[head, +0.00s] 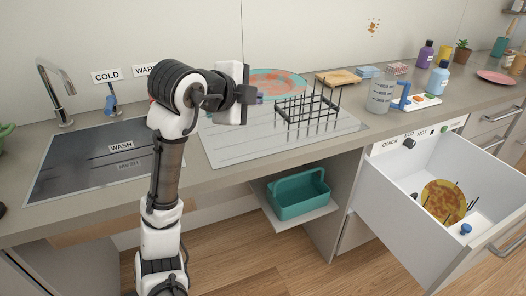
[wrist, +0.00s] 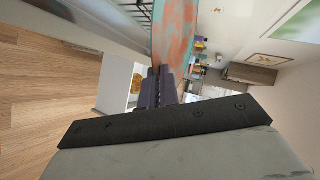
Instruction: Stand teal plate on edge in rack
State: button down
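The teal plate (head: 275,84) has orange-red patches. It is roughly level, behind and left of the rack in the head view. My gripper (head: 250,94) is at its left rim. In the wrist view the dark fingers (wrist: 160,88) are closed on the rim of the plate (wrist: 176,35), which extends away from them above the counter. The black wire rack (head: 308,112) with upright prongs stands on the pale drainboard (head: 235,150). Part of the rack (wrist: 143,12) shows beside the plate in the wrist view. My gripper hides the plate's left rim in the head view.
The sink (head: 90,165) and faucet (head: 55,95) are at left. A measuring jug (head: 381,96), a wooden board (head: 338,77) and bottles (head: 438,78) stand right of the rack. An open drawer (head: 420,190) holds a yellow-brown plate (head: 443,200). A teal caddy (head: 298,195) sits below the counter.

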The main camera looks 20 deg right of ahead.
aim_at(255, 169)
notch_tip(255, 169, down, 20)
jog(key=shift+r+p, duration=0.2)
jog(key=shift+p, duration=0.3)
dwell(0.4)
jog(key=c, duration=1.6)
grip_release()
jog(key=shift+f, duration=0.1)
jog(key=shift+c, duration=0.2)
jog(key=shift+a, duration=0.15)
jog(key=b+v, duration=0.3)
jog(key=v, duration=1)
jog(key=shift+s+a, duration=0.2)
jog(key=shift+s, duration=0.05)
